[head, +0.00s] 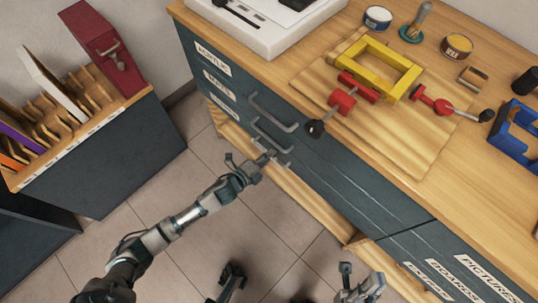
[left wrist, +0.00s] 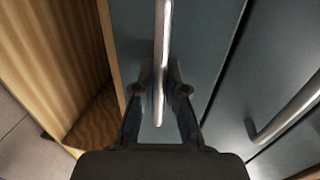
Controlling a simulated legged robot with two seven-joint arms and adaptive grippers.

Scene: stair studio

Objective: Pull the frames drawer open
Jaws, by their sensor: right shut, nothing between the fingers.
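The dark blue-grey drawer cabinet (head: 330,170) has stacked drawers at its left end, with white labels beside bar handles. The lowest label (head: 222,106) is too small to read surely as the frames one. The drawer fronts look flush. My left gripper (head: 268,160) is at the lowest handle. In the left wrist view this handle (left wrist: 162,50) runs between the two fingertips (left wrist: 160,92), with a small gap at each side, so the gripper looks open around it. My right gripper (head: 360,282) is low at the bottom edge, shut and empty, away from the drawers.
The handle of the drawer above (left wrist: 290,118) lies close on the right. A rack cabinet (head: 100,160) stands at left. Tiled floor (head: 270,220) is free before the drawers. A yellow frame (head: 405,83) lies on the worktop.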

